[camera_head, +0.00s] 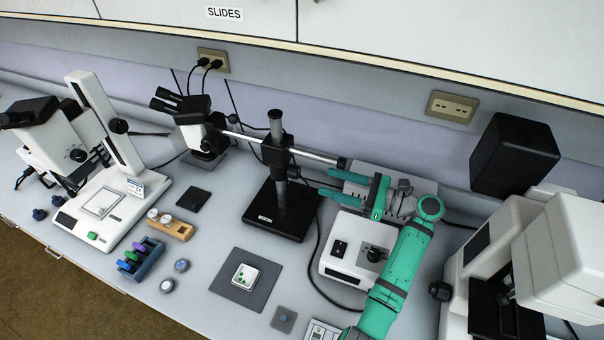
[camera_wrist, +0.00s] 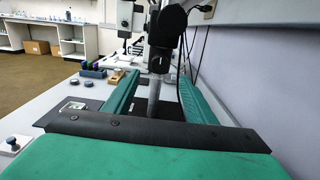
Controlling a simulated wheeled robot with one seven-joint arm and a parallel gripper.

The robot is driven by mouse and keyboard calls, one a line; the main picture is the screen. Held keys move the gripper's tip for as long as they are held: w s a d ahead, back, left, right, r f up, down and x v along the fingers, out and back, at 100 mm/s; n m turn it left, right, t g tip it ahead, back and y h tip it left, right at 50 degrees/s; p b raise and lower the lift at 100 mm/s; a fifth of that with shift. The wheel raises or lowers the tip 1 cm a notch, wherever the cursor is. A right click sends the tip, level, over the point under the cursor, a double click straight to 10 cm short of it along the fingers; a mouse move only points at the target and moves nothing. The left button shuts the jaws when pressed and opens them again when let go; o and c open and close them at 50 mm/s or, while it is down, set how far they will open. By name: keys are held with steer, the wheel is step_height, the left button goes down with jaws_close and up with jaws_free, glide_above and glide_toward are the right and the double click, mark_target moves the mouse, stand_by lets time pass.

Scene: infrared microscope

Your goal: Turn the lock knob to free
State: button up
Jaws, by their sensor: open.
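The boom-stand microscope (camera_head: 195,118) has a horizontal boom, a post and a black clamp block (camera_head: 277,150). A small dark knob (camera_head: 293,172) shows at the clamp's lower right side. In the wrist view a dark round end (camera_wrist: 159,64), which looks like this knob, lies ahead between the fingertips, in front of the post (camera_wrist: 154,98). Its lock marking is not readable. My gripper (camera_head: 312,182) is to the right of the clamp, its teal fingers pointing left; it also shows in the wrist view (camera_wrist: 158,76). It is open with nothing held. I cannot tell whether it touches the knob.
A black stand base (camera_head: 281,213) is below. A white control box (camera_head: 345,250) and a grey unit (camera_head: 410,190) lie under my arm. A larger microscope (camera_head: 100,200) is at left, a white instrument (camera_head: 560,250) at right. The boom runs close above my fingers.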

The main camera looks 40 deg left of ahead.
mark_target(299, 173)
steer(key=x, duration=1)
steer(key=shift+d, duration=0.1)
steer(key=c, duration=1)
steer(key=shift+c, duration=0.2)
steer(key=shift+n, duration=0.3)
steer(key=n, duration=0.3)
steer(key=shift+s+n, duration=0.1)
steer(key=shift+n, duration=2.5)
